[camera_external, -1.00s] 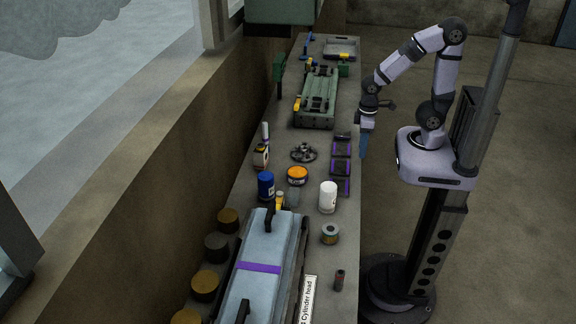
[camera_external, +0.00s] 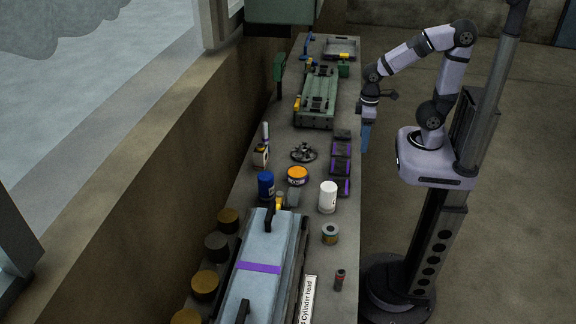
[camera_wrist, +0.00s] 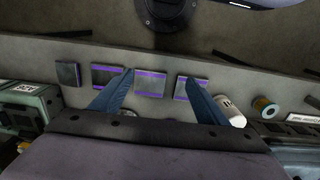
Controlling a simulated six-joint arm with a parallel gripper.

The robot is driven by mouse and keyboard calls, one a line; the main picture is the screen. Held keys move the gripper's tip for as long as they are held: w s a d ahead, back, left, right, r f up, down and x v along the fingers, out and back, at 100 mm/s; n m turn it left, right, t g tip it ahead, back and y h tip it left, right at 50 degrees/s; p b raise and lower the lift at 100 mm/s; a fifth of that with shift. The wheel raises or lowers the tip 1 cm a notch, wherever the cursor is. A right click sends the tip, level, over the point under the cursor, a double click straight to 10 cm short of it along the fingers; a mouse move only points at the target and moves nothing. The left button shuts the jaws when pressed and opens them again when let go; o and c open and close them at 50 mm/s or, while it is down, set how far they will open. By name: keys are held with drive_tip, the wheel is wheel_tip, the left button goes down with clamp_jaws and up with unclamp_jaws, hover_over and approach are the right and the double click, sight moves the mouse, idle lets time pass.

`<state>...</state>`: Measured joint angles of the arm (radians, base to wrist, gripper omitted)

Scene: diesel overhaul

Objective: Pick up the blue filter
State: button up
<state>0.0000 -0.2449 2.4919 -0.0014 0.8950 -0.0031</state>
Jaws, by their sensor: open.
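The blue filter (camera_external: 266,186) stands upright on the bench, near its left edge, in the external view. It is a dark blue cylinder with a pale mark on its side. I cannot make it out in the wrist view. My gripper (camera_external: 365,138) hangs with its blue fingers down at the right edge of the bench, well apart from the filter. In the wrist view my gripper (camera_wrist: 160,98) has its two blue fingers spread apart with nothing between them. Dark blocks with purple bands (camera_wrist: 150,82) show beyond and between the fingers.
A white filter (camera_external: 328,197), an orange-lidded tin (camera_external: 297,175) and a black handwheel (camera_external: 303,153) stand near the blue filter. A blue-grey case (camera_external: 262,255) lies just in front of it. A green engine part (camera_external: 317,98) sits farther back. The bench (camera_external: 348,225) has some clear surface at right.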

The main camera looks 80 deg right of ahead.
drive_tip(key=n+t+y+b, duration=0.45)
drive_tip(key=t+b, duration=0.35)
drive_tip(key=t, duration=0.5)
hover_over(269, 175)
drive_tip(key=s+d, duration=0.2)
drive_tip(key=shift+y, duration=0.65)
drive_tip(key=f, duration=0.4)
drive_tip(key=a+f, duration=0.1)
drive_tip(key=f, duration=0.1)
drive_tip(key=shift+w+a+f, duration=0.1)
drive_tip(key=shift+f, duration=0.55)
drive_tip(key=shift+p+x, duration=1.05)
drive_tip(key=shift+x, duration=2.55)
drive_tip(key=shift+w+r, duration=0.1)
drive_tip(key=c, duration=1.4)
